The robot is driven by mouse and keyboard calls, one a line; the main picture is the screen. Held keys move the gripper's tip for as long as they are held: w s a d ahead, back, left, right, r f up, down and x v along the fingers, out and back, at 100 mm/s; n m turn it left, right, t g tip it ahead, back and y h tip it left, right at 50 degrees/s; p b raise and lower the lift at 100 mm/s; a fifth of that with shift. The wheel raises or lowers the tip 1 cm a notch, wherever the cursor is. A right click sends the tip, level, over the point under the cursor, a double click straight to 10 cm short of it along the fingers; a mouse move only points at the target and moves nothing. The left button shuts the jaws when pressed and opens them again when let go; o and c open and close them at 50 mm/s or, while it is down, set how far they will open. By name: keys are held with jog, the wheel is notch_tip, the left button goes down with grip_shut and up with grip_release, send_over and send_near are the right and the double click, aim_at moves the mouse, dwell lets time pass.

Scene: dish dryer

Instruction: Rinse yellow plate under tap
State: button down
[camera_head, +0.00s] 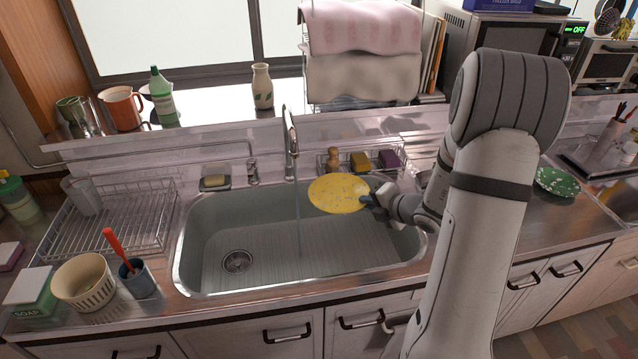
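The yellow plate (336,194) is round with small pale marks. It is held over the right half of the sink (210,245), its face tilted toward the camera. My gripper (370,200) is at the plate's right edge and appears shut on it; the fingertips are small and partly hidden. The tap (290,135) stands at the back middle of the sink. A thin stream of water (298,225) falls from it into the basin. The plate's left edge is close to the stream; I cannot tell whether they touch.
A wire dish rack (115,222) stands left of the sink. A cream pot (83,282) and a grey cup (138,278) with a red-handled tool sit at the front left. Sponges (360,161) lie behind the sink. A green plate (557,181) lies on the right counter.

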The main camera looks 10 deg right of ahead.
dwell(0.4)
jog(key=r+p+v, duration=0.1)
jog(key=p+v, duration=0.3)
jog(key=v, duration=0.2)
jog(key=shift+w+d, duration=0.15)
jog(key=shift+w, duration=0.05)
dwell(0.7)
